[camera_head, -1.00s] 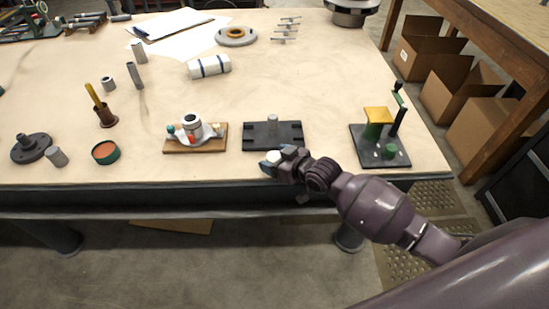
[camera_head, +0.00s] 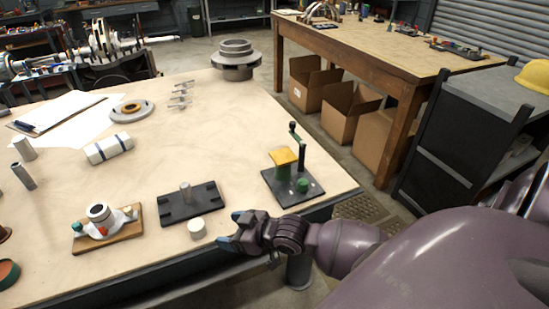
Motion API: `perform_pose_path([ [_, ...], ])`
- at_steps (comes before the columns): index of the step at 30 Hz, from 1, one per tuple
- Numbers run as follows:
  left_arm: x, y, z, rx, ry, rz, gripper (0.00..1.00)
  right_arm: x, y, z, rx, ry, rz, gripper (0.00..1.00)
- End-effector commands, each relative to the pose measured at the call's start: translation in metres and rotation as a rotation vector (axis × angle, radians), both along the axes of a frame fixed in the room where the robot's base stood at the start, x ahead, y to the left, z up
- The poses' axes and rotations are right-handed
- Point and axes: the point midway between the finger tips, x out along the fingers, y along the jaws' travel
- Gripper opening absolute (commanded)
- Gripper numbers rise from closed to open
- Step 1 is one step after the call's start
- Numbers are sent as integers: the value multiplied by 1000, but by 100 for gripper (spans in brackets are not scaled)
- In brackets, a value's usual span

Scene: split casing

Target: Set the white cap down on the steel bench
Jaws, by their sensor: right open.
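The white cap (camera_head: 197,229) is a small, short cylinder. It stands on the pale top of the bench (camera_head: 230,130), close to the front edge and just in front of a black plate with an upright pin (camera_head: 189,203). The bench has a dark metal frame under its top. My right gripper (camera_head: 229,227) is open and empty at the front edge, just right of the cap, with its fingers pointing towards it. A small gap shows between them. My left gripper is out of view.
Left of the cap is a wooden board with fittings (camera_head: 107,227). The bench middle is clear.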

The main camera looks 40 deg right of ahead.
Motion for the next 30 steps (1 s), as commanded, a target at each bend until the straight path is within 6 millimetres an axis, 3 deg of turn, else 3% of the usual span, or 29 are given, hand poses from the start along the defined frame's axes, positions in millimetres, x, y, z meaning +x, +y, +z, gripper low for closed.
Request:
perform_pose_path([
  [5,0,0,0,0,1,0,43,-38,-4,-32,7,29,-103,73],
  [12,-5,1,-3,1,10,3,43,-113,-29,-80,-49,98,-320,73],
  [18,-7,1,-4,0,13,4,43,-160,-47,-101,-111,151,-437,73],
  [22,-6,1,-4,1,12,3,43,-171,-52,-106,-130,165,-462,73],
  [30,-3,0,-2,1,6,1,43,-172,-52,-106,-133,167,-463,73],
])
